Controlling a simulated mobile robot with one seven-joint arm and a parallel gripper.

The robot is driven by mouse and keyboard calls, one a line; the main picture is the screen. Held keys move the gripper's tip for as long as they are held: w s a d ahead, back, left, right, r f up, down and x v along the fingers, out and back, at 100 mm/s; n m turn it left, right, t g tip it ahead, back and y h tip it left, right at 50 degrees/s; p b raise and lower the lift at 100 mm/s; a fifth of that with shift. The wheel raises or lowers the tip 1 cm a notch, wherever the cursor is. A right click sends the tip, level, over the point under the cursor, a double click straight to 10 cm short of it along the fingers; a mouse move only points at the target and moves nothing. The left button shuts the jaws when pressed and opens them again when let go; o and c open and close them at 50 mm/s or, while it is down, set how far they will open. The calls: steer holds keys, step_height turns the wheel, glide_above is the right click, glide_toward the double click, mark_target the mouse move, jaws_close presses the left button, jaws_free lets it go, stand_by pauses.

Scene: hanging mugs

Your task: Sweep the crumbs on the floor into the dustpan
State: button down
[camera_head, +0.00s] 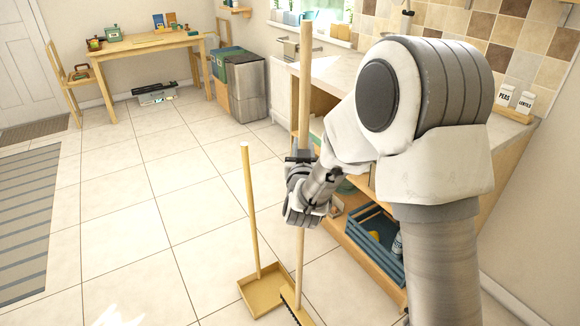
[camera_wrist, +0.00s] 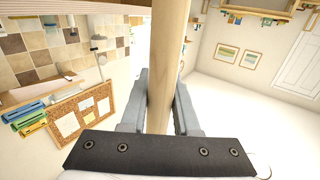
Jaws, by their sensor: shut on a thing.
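A long wooden broom (camera_head: 304,85) stands nearly upright, its dark-bristled head (camera_head: 296,309) low near the floor at the bottom edge of the head view. My gripper (camera_head: 303,180) is shut on the broom's handle around mid-length. In the wrist view the handle (camera_wrist: 165,60) runs between the two grey fingers (camera_wrist: 160,105). A wooden dustpan (camera_head: 262,296) with a tall upright handle (camera_head: 250,205) rests on the tiles just left of the broom head. No crumbs can be made out clearly. A bright white patch (camera_head: 115,316) lies on the floor at bottom left; I cannot tell whether it is crumbs or light.
A counter (camera_head: 345,75) with open shelves runs along the right, with a blue crate (camera_head: 372,240) low down. A metal bin (camera_head: 247,90), a wooden table (camera_head: 150,45) and a chair stand at the back. A striped rug (camera_head: 25,220) lies left. The middle floor is clear.

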steer(key=shift+s+a+f+b, duration=0.1)
steer(key=shift+a+f+b, duration=0.1)
steer(key=shift+a+b, duration=0.75)
steer(key=shift+s+a+f+b, duration=0.15)
steer(key=shift+a+b, duration=0.5)
steer(key=shift+b, duration=0.5)
step_height(320, 180, down, 4)
steer(key=shift+w+r+b, duration=0.1)
steer(key=shift+b, duration=0.75)
